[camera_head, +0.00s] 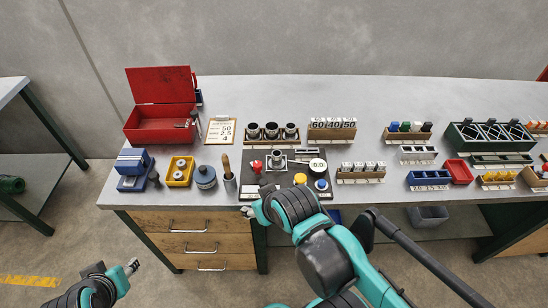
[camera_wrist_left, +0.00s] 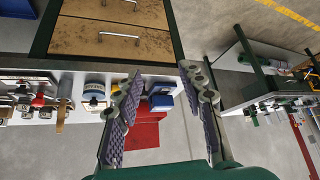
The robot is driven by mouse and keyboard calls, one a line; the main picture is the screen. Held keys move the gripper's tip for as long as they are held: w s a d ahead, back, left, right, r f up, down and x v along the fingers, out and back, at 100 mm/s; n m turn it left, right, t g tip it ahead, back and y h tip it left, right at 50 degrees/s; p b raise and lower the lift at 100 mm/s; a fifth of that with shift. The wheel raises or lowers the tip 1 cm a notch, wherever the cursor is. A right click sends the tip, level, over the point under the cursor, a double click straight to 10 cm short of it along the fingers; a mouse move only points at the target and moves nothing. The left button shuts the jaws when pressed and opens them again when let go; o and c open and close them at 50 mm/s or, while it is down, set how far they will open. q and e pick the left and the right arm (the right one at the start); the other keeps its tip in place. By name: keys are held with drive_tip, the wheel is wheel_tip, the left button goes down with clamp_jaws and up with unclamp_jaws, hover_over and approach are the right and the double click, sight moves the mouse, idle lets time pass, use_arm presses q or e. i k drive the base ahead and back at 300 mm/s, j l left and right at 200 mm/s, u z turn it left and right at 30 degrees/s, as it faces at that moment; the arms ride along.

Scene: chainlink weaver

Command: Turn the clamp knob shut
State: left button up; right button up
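A dark fixture board (camera_head: 246,190) lies on the bench near its front edge. It carries a silver clamp-like part (camera_head: 277,160), a red knob (camera_head: 257,166), a yellow knob (camera_head: 300,179), a blue button (camera_head: 321,184) and a round gauge reading 0.0 (camera_head: 318,165). I cannot tell for sure which is the clamp knob. My right gripper (camera_head: 250,211) is at the board's front edge, partly hidden by its own wrist; its opening is unclear. My left gripper (camera_head: 131,267) is low at the left, away from the bench; the left wrist view shows its fingers (camera_wrist_left: 162,75) apart and empty.

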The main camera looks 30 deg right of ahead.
sight(257, 166)
drive_tip(key=i+l+z, duration=0.2)
drive_tip(key=l+z, duration=0.25)
drive_tip(key=i+l+z, duration=0.2)
drive_tip(key=l+z, duration=0.25)
drive_tip(key=j, duration=0.1)
